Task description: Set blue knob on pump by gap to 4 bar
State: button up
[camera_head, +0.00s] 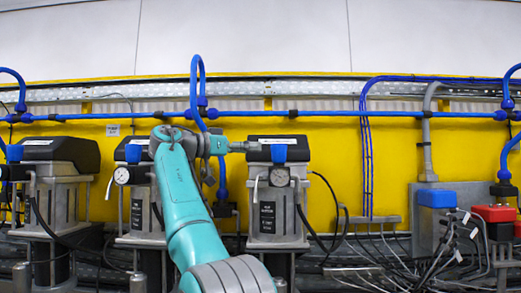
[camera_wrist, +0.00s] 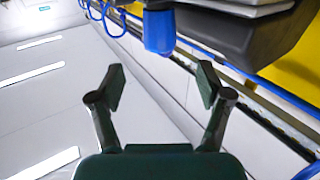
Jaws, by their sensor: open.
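The grey pump with a black top (camera_head: 278,215) stands right of my arm, with a wider space to its right. Its blue knob (camera_head: 279,153) sits on the front above a round white gauge (camera_head: 279,176); the gauge's needle is too small to read. In the wrist view a blue knob (camera_wrist: 159,32) hangs at the top, beyond the fingertips and roughly centred between them. My gripper (camera_wrist: 160,83) is open and empty, with nothing between its fingers. In the head view my gripper (camera_head: 245,147) is level with the pump's top, just left of the knob.
Two similar pumps stand left, one with a blue knob (camera_head: 133,153) and gauge (camera_head: 122,175). A blue pipe (camera_head: 340,113) runs along the yellow wall (camera_head: 335,160). Cables and blue and red boxes (camera_head: 436,198) (camera_head: 494,214) lie right.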

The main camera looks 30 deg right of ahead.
jog(key=shift+a, duration=0.55)
